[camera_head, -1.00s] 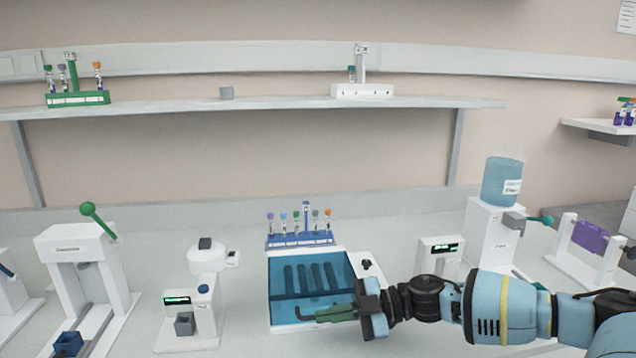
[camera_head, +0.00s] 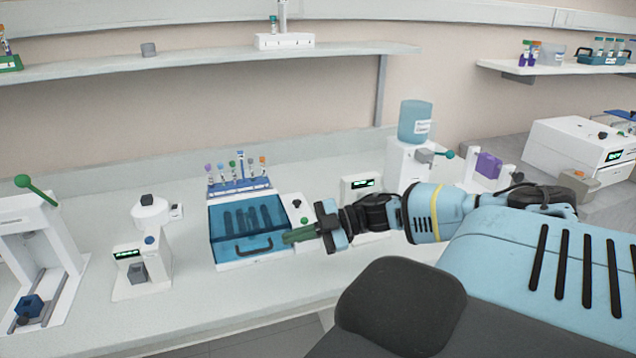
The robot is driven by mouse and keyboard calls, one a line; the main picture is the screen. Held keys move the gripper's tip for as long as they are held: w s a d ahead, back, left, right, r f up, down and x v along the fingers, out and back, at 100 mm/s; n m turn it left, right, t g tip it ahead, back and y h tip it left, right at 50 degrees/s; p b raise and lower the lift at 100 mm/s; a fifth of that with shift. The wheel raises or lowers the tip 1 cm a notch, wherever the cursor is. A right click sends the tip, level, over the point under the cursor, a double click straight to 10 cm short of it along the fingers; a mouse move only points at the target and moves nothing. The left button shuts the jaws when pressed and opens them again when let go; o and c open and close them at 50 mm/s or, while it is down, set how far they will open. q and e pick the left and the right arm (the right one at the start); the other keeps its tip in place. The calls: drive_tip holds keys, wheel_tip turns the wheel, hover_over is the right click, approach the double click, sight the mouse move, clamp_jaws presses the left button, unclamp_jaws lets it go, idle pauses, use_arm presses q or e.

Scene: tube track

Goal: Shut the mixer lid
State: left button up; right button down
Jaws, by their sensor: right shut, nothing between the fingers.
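The mixer (camera_head: 246,264) is a white box on the bench in the camera_head view. Its see-through blue lid (camera_head: 225,247) lies down over the dark slots inside. I cannot tell from this angle if the lid sits fully flush. A dark handle (camera_head: 253,247) is on the lid's front part. My right gripper (camera_head: 287,238) is shut and empty, with green fingers pointing left at the lid's right front corner, beside the handle. I cannot tell if the fingertips touch the lid. My left gripper is not in view.
A blue rack (camera_head: 240,189) with several tubes stands just behind the mixer. A white device with a display (camera_head: 360,186) and a dispenser with a blue bottle (camera_head: 415,121) stand to the right. A white instrument (camera_head: 143,265) stands left. The bench in front is clear.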

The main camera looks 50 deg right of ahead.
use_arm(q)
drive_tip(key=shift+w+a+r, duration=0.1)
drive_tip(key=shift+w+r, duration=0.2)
use_arm(e)
drive_tip(key=v, duration=0.3)
drive_tip(key=shift+r, duration=0.1)
drive_tip(key=shift+d, duration=0.1)
